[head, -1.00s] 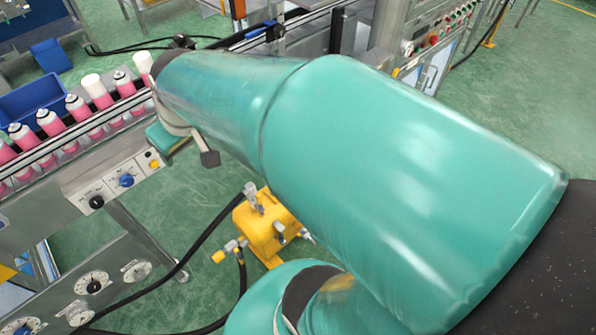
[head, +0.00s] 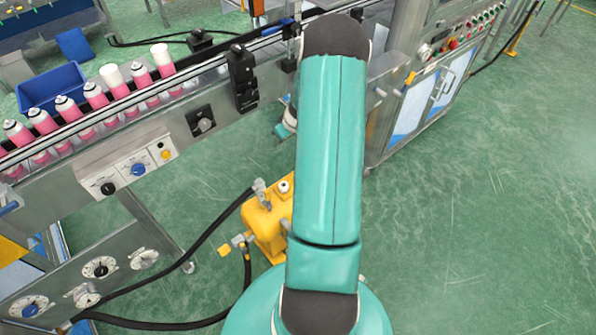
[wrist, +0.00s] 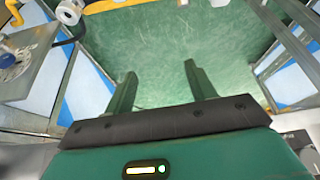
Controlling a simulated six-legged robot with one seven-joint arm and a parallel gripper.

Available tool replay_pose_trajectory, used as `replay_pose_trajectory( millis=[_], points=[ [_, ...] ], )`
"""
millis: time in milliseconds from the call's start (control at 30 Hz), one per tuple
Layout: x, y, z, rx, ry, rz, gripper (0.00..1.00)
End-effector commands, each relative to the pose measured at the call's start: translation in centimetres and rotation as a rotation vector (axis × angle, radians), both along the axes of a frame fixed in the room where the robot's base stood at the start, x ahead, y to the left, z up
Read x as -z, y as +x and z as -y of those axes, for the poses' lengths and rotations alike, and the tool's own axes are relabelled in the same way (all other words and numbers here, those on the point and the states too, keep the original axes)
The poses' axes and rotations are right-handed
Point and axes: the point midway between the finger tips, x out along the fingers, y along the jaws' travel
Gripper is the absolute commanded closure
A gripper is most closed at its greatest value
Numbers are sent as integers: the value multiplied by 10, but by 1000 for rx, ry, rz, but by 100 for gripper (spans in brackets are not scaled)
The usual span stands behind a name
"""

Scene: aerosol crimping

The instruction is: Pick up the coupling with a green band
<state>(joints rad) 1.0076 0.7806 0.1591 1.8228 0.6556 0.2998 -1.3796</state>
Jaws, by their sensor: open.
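I cannot make out a coupling with a green band in either view. My gripper (wrist: 160,75) shows in the wrist view with its two dark green fingers spread apart and nothing between them. Beyond the fingers lies green floor. In the head view my teal arm stands across the middle and hides most of what is behind it, and the gripper's fingers do not show there.
A conveyor carries several pink cans (head: 97,95) at the left, with a blue bin (head: 52,85) behind. A yellow pump unit (head: 265,222) with black hoses stands on the floor beside my arm. A steel cabinet (head: 425,100) stands at upper right. The floor at right is clear.

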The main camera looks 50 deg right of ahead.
Motion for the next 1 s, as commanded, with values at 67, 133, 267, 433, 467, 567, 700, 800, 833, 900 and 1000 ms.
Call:
replay_pose_trajectory(
  millis=[67,133,267,433,467,567,700,800,833,900,1000],
  points=[
    [41,-23,22,36,8,-10,45],
    [69,-38,36,56,7,-16,45],
    [102,-58,50,80,4,-25,45],
    [121,-63,55,86,2,-28,45],
    [125,-62,55,86,3,-29,45],
    [140,-55,56,84,4,-30,45],
    [165,-46,58,85,3,-30,45],
    [180,-39,60,84,2,-30,45],
    [183,-38,60,84,1,-29,45],
    [189,-35,61,85,3,-29,45],
    [194,-33,61,84,1,-29,45]
  ],
)
